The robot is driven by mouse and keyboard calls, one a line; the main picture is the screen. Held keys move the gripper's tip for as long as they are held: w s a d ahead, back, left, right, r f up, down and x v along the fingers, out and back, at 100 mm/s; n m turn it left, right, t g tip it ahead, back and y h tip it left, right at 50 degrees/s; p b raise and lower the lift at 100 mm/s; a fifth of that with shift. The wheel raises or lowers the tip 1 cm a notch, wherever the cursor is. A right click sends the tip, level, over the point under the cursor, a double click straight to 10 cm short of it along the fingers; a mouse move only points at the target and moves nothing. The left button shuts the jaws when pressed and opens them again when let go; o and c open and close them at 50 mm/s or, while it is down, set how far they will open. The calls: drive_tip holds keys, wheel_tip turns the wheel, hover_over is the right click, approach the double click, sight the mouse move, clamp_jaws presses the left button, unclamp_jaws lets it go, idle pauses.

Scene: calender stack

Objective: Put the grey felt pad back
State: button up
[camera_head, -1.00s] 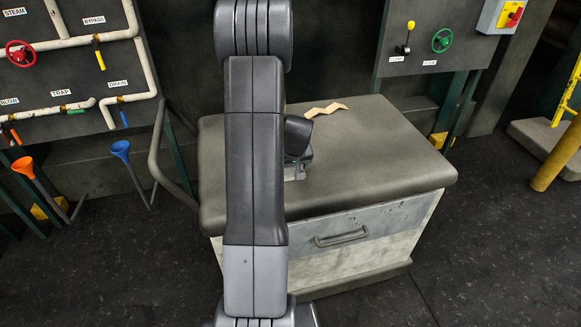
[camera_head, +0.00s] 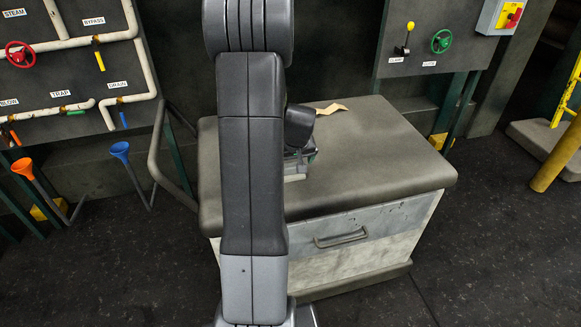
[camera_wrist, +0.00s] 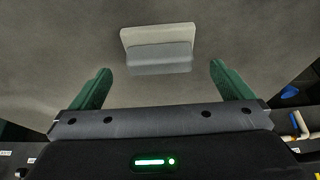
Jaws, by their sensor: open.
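The grey felt pad (camera_wrist: 158,58) shows in the wrist view as a small block with a paler strip along its upper side. It lies on the dark top of the cabinet (camera_head: 380,155). My gripper (camera_wrist: 160,70) is open, with one green finger on each side of the pad's line and clear space between each finger and the pad. The pad appears a little beyond the fingertips; I cannot tell the height gap. In the head view my arm hides most of the gripper, and only a pale edge (camera_head: 297,177) shows beneath it.
A tan zigzag strip (camera_head: 331,108) lies at the back of the cabinet top. The right part of the top is clear. A bent rail (camera_head: 156,150) and funnels, one blue (camera_head: 120,149), stand at the left. The drawer handle (camera_head: 341,240) is on the front.

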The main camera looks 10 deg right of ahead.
drive_tip(key=v, duration=0.7)
drive_tip(key=shift+r, duration=0.2)
drive_tip(key=x, duration=1.2)
drive_tip(key=shift+s+f, duration=0.1)
drive_tip(key=shift+f, duration=0.1)
drive_tip(key=shift+r, duration=0.15)
drive_tip(key=shift+r, duration=0.1)
